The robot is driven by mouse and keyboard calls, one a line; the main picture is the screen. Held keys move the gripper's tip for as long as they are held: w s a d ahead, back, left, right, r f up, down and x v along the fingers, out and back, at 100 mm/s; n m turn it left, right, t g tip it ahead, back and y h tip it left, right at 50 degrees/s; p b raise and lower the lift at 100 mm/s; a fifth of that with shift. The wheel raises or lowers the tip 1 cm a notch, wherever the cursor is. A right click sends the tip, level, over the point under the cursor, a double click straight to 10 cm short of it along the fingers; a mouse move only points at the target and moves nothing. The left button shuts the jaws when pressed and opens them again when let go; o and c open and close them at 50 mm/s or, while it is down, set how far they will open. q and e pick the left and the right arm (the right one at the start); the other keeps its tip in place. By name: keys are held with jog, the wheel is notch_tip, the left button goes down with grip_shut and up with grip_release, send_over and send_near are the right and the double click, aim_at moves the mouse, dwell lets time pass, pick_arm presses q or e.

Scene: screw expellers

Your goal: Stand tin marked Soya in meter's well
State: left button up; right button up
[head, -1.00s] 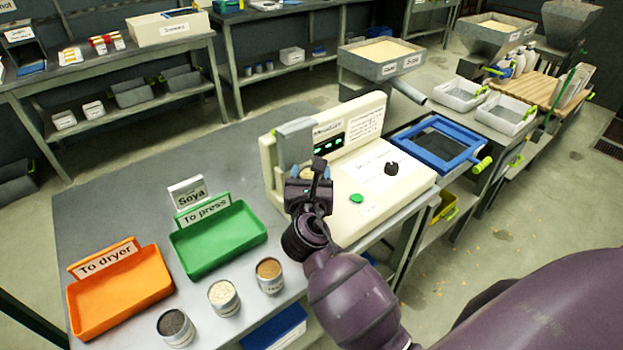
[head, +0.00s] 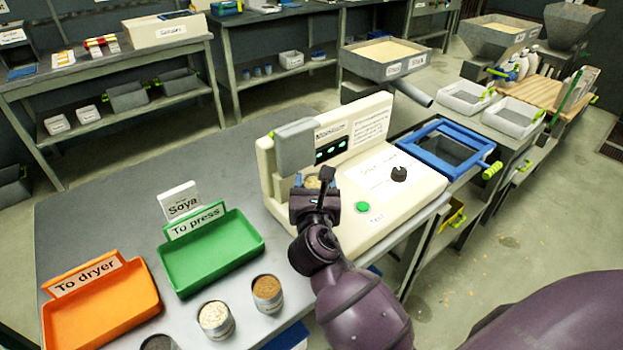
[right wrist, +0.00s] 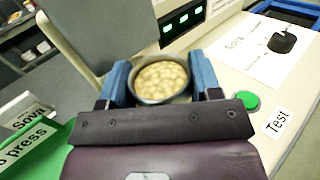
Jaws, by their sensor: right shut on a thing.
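The cream moisture meter (head: 405,205) stands on the grey bench, with a grey upright head, green-lit display, black knob and green button. My right gripper (head: 314,190) is at its left part, below and in front of the grey head. It is shut on a tin (head: 312,181) of pale yellow beans, which shows from above between the blue fingers in the right wrist view (right wrist: 161,80). The tin looks upright. Its marking is not visible. The well is hidden by the gripper and tin, so I cannot tell whether the tin touches it. My left gripper is not in view.
A "Soya" card (head: 180,200) stands behind the green "To press" tray (head: 211,252). The orange "To dryer" tray (head: 100,310) is left of it. Open tins of brown (head: 267,293), cream (head: 216,320) and dark (head: 158,343) contents stand at the bench's front. A blue-framed sieve (head: 447,148) is beyond the meter.

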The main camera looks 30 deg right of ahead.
jog(key=shift+f+b, duration=0.3)
jog(key=shift+f, duration=0.6)
jog(key=shift+f+b, duration=0.25)
jog(key=shift+b, duration=0.15)
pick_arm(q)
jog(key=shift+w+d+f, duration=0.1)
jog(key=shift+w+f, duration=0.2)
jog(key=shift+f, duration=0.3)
pick_arm(e)
jog(key=shift+r, duration=0.15)
pick_arm(q)
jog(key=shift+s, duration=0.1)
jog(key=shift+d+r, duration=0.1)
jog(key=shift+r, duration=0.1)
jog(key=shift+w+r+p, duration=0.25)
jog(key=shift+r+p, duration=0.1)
jog(key=shift+p, duration=0.05)
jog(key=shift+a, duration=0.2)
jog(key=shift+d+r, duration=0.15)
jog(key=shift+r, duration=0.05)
